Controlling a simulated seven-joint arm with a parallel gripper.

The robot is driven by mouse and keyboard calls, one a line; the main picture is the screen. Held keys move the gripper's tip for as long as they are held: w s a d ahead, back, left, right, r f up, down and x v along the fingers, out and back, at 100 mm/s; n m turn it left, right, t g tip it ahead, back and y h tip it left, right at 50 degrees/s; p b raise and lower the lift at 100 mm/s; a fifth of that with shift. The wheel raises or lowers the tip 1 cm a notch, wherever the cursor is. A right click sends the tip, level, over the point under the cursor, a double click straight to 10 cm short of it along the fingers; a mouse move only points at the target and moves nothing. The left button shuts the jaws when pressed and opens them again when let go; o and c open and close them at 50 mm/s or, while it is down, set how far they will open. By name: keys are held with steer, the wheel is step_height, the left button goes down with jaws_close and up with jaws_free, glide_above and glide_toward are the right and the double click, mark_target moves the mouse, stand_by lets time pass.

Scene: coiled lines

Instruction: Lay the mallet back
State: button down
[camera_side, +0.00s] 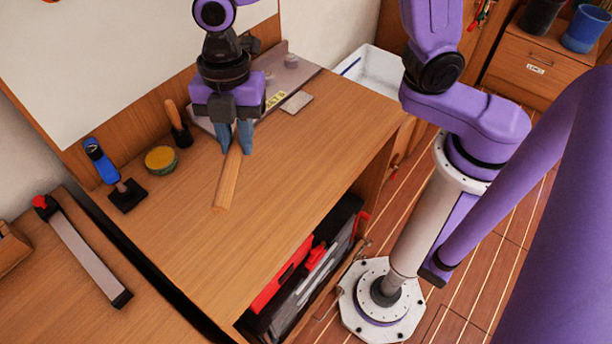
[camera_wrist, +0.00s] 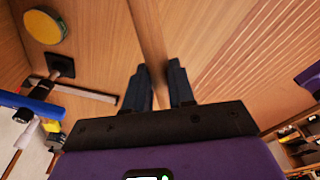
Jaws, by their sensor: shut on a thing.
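My gripper (camera_side: 235,150) is over the middle of the wooden bench, fingers pointing down, shut on a pale wooden shaft, which seems to be the mallet (camera_side: 228,184). The shaft slants toward the bench's front left in the side view. No mallet head shows; the fingers and gripper hide the other end. I cannot tell whether the shaft touches the bench top. In the wrist view the mallet's shaft (camera_wrist: 146,30) runs up and out of the picture from between the fingers of my gripper (camera_wrist: 158,68).
Left of my gripper are a round yellow-green tin (camera_side: 160,160), a wooden-handled tool in a black holder (camera_side: 180,136), and a blue-handled tool (camera_side: 103,163) on a black base. A grey tray (camera_side: 292,76) lies behind. The bench's front is clear.

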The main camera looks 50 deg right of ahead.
steer(key=shift+s+a+f+m+t, duration=0.55)
steer(key=shift+s+a+m, duration=0.35)
steer(key=shift+s+m, duration=2.4)
steer(key=shift+s+f, duration=0.1)
steer(key=shift+f, duration=4.05)
steer(key=c, duration=1)
jaws_free()
steer(key=shift+o, duration=0.2)
